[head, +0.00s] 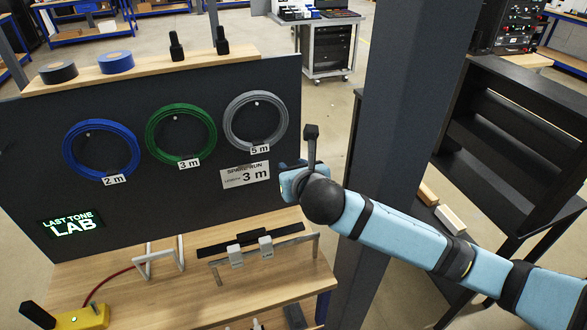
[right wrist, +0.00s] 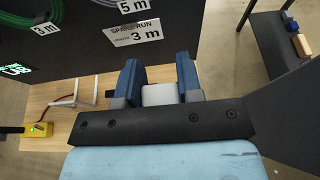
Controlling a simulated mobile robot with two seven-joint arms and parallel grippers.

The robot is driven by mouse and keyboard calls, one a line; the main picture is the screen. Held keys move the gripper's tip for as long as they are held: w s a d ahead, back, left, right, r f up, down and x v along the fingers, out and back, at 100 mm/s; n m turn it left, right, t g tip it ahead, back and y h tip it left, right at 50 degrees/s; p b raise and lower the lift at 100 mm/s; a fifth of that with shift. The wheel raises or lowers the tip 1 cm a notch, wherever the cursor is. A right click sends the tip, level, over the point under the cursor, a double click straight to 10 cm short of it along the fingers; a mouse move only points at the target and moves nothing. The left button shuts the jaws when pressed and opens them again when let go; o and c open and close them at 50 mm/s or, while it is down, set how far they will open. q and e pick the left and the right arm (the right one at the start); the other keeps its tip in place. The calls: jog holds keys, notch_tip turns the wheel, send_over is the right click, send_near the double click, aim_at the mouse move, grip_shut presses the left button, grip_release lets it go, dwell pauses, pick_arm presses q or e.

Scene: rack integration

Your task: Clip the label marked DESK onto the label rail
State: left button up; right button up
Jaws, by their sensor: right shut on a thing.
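My right gripper (head: 292,182) is in front of the dark board, up and right of the label rail. In the right wrist view its two blue fingers (right wrist: 160,82) are shut on a light grey label (right wrist: 160,95). I cannot read any lettering on it, so DESK cannot be confirmed. The label rail (head: 290,250) is a thin grey bar on end posts at the bench's right side. Two light labels (head: 236,255) (head: 266,247) sit on it, their text too small to read. The held label is apart from the rail. My left gripper is not in view.
A black strip (head: 225,241) lies behind the rail. A white bracket (head: 158,262) and a yellow box (head: 80,317) with a red cable are to the left on the bench. The board (head: 110,205) carries cable coils. A dark column (head: 390,120) stands behind my right arm.

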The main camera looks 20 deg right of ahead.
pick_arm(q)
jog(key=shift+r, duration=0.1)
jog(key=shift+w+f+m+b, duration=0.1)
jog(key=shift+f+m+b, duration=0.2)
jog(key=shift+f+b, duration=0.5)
pick_arm(e)
notch_tip(320, 180, down, 6)
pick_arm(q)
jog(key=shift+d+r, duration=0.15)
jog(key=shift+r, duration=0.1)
pick_arm(e)
jog(key=shift+f, duration=0.1)
pick_arm(q)
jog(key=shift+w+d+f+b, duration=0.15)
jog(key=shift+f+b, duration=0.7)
jog(key=shift+b, duration=0.5)
pick_arm(e)
notch_tip(320, 180, down, 9)
